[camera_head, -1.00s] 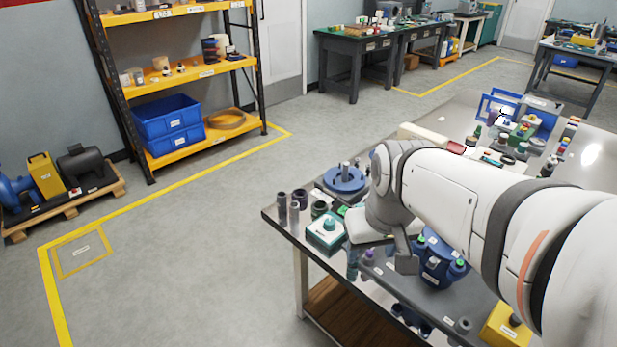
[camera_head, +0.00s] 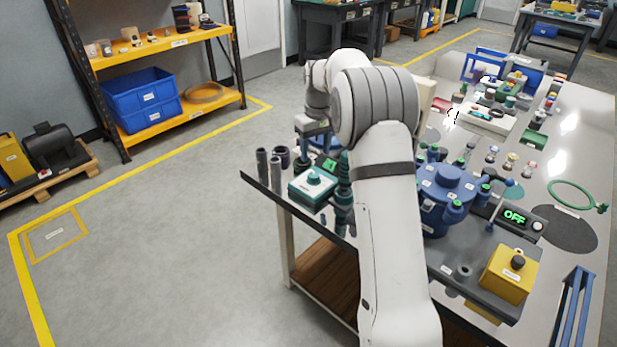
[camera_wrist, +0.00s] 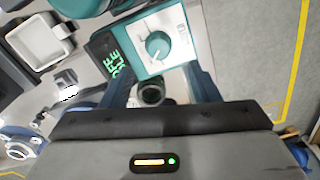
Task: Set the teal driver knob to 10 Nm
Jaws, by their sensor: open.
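The teal driver knob (camera_wrist: 157,45) sits on the white top of a teal box (camera_wrist: 175,20) in the wrist view. In the head view the box (camera_head: 306,194) stands at the table's near left corner, with the knob (camera_head: 314,178) on top. A dark display (camera_wrist: 113,60) with green lettering is beside the box. My gripper (camera_wrist: 163,74) is open and empty; its two bluish fingers show on either side below the box, apart from the knob. In the head view my arm hides most of the gripper. The dial's markings are too small to read.
A dark round-mouthed cup (camera_wrist: 151,92) shows between my fingers. Grey cylinders (camera_head: 262,163) stand left of the teal box. A blue vessel with several ports (camera_head: 446,190), a display reading OFF (camera_head: 514,216) and a yellow box (camera_head: 508,275) stand to the right.

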